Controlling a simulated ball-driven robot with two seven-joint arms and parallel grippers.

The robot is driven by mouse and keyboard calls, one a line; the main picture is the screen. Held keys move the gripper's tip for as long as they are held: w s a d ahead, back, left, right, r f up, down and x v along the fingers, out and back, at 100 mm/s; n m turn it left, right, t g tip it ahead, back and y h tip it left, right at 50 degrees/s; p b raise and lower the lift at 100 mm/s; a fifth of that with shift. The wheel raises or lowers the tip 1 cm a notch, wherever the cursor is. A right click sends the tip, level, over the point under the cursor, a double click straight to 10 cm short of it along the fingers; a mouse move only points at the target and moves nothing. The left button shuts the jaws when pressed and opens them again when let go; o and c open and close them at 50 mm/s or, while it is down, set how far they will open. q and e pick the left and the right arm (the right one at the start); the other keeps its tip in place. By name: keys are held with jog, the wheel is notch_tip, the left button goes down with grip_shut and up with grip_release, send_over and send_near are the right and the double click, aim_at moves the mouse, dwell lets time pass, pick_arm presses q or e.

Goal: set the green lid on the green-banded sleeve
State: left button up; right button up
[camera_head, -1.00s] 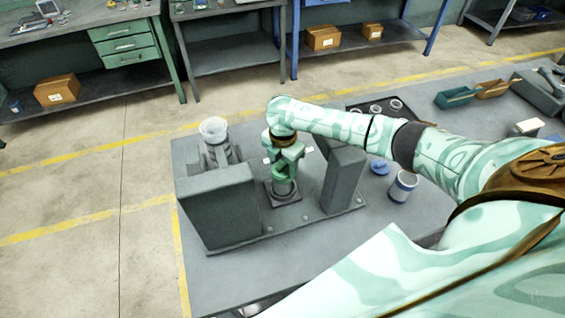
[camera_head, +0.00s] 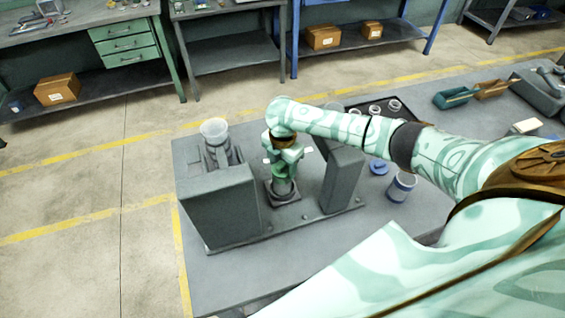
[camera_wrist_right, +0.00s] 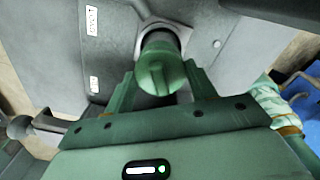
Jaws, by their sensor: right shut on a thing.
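My right gripper (camera_head: 284,163) points down over the middle of the grey fixture, between its two upright blocks. Its fingers show on both sides of the green lid (camera_wrist_right: 160,68) in the right wrist view, and it is shut on the lid. In the head view the green lid (camera_head: 280,171) is partly covered by the gripper. The sleeve (camera_head: 284,187) stands upright on a dark square base directly below the lid. Whether lid and sleeve touch cannot be told, and the sleeve's band is not clear. My left gripper is not in view.
A grey block (camera_head: 220,207) stands left of the gripper and another (camera_head: 342,180) right of it, both close. A clear cup (camera_head: 215,130) stands behind the left block. A blue-banded sleeve (camera_head: 401,187) and a blue lid (camera_head: 378,167) are on the table at right.

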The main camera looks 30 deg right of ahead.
jog(key=shift+p, duration=0.4)
dwell(0.6)
dwell(0.3)
jog(key=o, duration=1.4)
jog(key=shift+o, duration=0.2)
notch_tip(320, 180, up, 7)
jog(key=p, duration=0.8)
